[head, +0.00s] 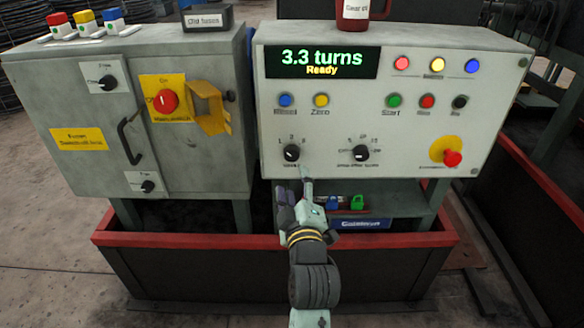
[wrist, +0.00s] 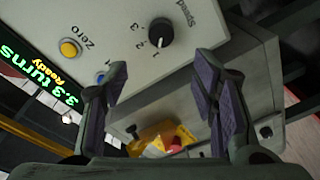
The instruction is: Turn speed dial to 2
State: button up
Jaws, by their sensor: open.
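The speed dial (head: 291,152) is a round black knob at the lower left of the right control panel's face, with 1, 2 and 3 marked around it. It also shows in the wrist view (wrist: 160,32), beyond the fingertips. A pale mark on the knob seems to lie on the side of the 1, but it is small. My gripper (head: 294,188) is just below the dial in the head view, apart from it. In the wrist view my gripper (wrist: 163,78) has its two purple-padded fingers spread, with nothing between them.
A similar black dial (head: 361,153) is to the right. Blue (head: 285,100) and yellow (head: 321,100) buttons sit above the speed dial. A red emergency knob (head: 453,158) is at the far right. A grey cabinet (head: 215,150) with a yellow flap (head: 211,108) stands at left. The display (head: 322,62) reads "3.3 turns Ready".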

aim_at(291, 156)
jog(key=w, duration=0.7)
jog(key=w+p, duration=0.1)
jog(key=w, duration=0.2)
jog(key=shift+w+a+f, duration=0.2)
jog(key=shift+w+a, duration=0.15)
jog(key=shift+w, duration=0.05)
jog(key=shift+c, duration=0.4)
jog(key=c, duration=1.1)
